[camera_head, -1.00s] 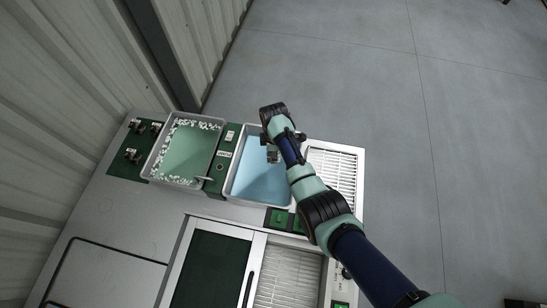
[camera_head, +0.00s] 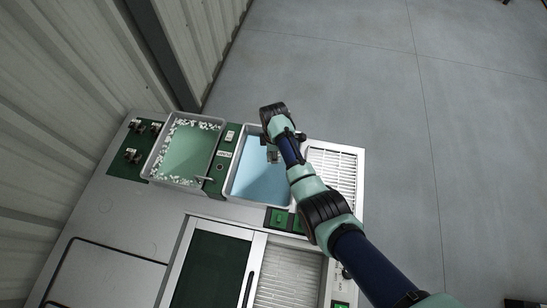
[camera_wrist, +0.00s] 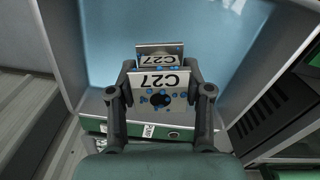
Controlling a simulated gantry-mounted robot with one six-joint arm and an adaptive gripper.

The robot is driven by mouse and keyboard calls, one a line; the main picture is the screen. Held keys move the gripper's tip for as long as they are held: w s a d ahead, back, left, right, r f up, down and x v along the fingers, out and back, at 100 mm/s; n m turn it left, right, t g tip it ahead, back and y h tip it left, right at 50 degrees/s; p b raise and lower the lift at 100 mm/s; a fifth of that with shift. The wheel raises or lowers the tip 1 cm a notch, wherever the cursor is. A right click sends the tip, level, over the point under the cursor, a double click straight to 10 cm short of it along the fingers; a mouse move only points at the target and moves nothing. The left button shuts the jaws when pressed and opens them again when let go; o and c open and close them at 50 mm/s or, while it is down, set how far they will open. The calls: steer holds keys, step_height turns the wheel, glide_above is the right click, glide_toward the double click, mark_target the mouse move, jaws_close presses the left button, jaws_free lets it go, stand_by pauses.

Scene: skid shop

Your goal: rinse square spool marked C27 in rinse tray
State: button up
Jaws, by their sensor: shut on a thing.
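The square spool marked C27 (camera_wrist: 160,82) is in my gripper (camera_wrist: 160,75) in the wrist view. It has pale square flanges with a dark hole in the near one, and blue drops or specks dot its faces. The gripper's two dark fingers are shut on its sides. The rinse tray (camera_head: 228,190), with light blue liquid, lies below in the head view. The spool is over or in the tray's far end; I cannot tell whether it touches the liquid. In the head view my arm partly hides gripper and spool.
Left of the rinse tray is a tray of green liquid with white foam (camera_head: 187,155). Several small dark parts (camera_head: 132,155) stand on a green panel at the far left. A white slatted rack (camera_head: 336,170) lies to the right. Corrugated wall (camera_head: 50,90) borders the left.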

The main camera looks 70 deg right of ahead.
step_height(320, 180, up, 4)
steer(key=p, duration=0.4)
steer(key=shift+r, duration=0.15)
